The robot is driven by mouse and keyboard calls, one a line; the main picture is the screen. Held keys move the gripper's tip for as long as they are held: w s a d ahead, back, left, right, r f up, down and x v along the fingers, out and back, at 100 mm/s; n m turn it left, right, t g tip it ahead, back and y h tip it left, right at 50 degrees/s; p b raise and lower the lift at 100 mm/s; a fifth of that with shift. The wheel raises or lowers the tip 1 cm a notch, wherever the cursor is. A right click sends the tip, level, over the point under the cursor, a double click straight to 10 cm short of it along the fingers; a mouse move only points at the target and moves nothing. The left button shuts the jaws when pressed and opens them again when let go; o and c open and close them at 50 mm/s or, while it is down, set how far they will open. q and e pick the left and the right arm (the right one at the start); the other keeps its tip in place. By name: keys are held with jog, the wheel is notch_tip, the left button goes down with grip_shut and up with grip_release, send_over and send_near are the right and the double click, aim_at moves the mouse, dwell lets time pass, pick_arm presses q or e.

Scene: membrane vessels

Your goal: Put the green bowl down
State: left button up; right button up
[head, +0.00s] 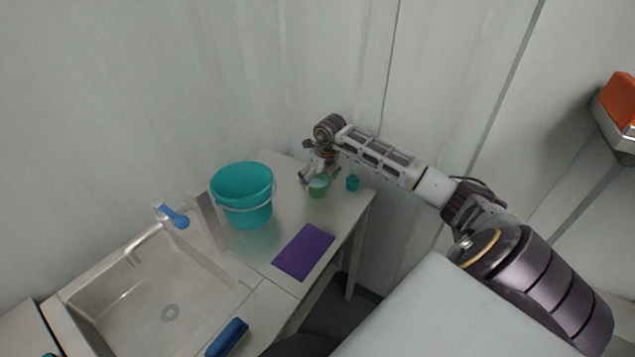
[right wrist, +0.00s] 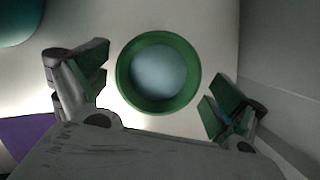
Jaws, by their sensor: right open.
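The green bowl (head: 318,189) stands upright on the table at its far part, to the right of the teal bucket. In the right wrist view the bowl (right wrist: 121,88) lies between the two spread fingers, with a gap on each side, and its inside looks pale blue-grey. My right gripper (head: 316,180) is open at the bowl and holds nothing; in the right wrist view its fingers (right wrist: 158,98) have green inner pads. My left gripper is in neither view.
A teal bucket (head: 243,196) with a handle stands left of the bowl. A purple mat (head: 304,251) lies nearer the front. Walls close the back.

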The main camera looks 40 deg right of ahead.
jog(key=v, duration=1)
jog(key=shift+r+b, duration=0.2)
jog(key=shift+b, duration=0.15)
jog(key=shift+a, duration=0.1)
